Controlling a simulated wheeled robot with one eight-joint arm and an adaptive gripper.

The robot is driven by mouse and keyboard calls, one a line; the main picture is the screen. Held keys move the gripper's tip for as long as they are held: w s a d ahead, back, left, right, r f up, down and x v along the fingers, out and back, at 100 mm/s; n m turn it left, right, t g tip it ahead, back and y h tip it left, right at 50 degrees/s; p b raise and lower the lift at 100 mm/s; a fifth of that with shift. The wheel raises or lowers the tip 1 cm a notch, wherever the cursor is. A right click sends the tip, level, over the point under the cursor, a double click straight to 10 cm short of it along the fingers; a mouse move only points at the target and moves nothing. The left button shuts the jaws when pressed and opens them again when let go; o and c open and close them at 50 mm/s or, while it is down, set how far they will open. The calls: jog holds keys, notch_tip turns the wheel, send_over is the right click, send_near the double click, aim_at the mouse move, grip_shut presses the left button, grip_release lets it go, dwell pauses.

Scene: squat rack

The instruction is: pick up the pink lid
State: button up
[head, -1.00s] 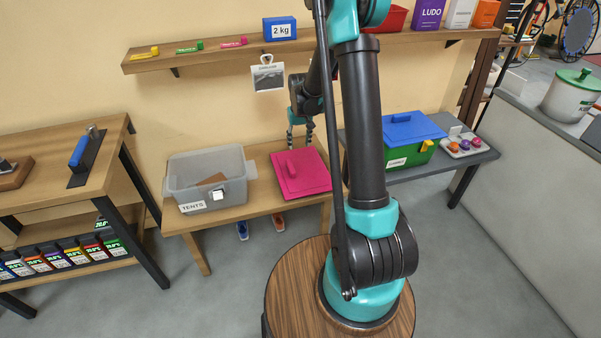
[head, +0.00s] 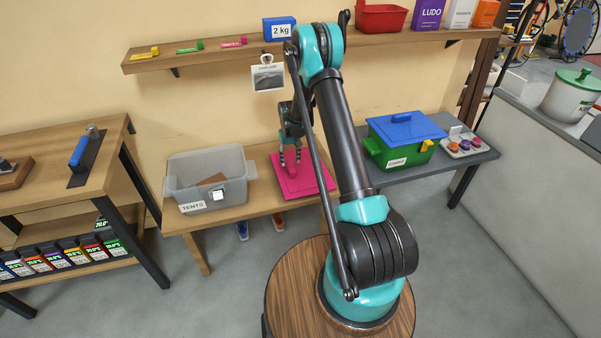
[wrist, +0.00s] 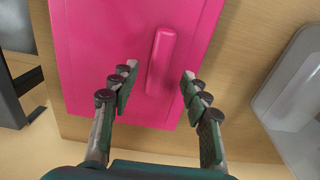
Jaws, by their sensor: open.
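The pink lid (head: 310,183) lies flat on the wooden bench, between the grey bin and the dark grey table. It is a flat square with a raised bar handle (wrist: 161,62) in its middle. My gripper (head: 290,164) is over the lid in the head view, pointing down, and hides part of the handle. In the wrist view my gripper (wrist: 157,82) is open, with one finger on each side of the handle's near end. Gaps show between the fingers and the handle; whether the fingertips touch the lid's top I cannot tell.
A clear grey bin (head: 233,182) labelled TENTS stands left of the lid on the bench (head: 262,165). A green crate with a blue lid (head: 405,128) stands to the right on the grey table. A shelf (head: 228,49) runs along the wall above.

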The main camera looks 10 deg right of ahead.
aim_at(291, 166)
notch_tip(291, 166, down, 5)
jog(key=shift+d+r, duration=0.1)
jog(key=shift+r, duration=0.1)
jog(key=shift+c, duration=0.5)
grip_shut()
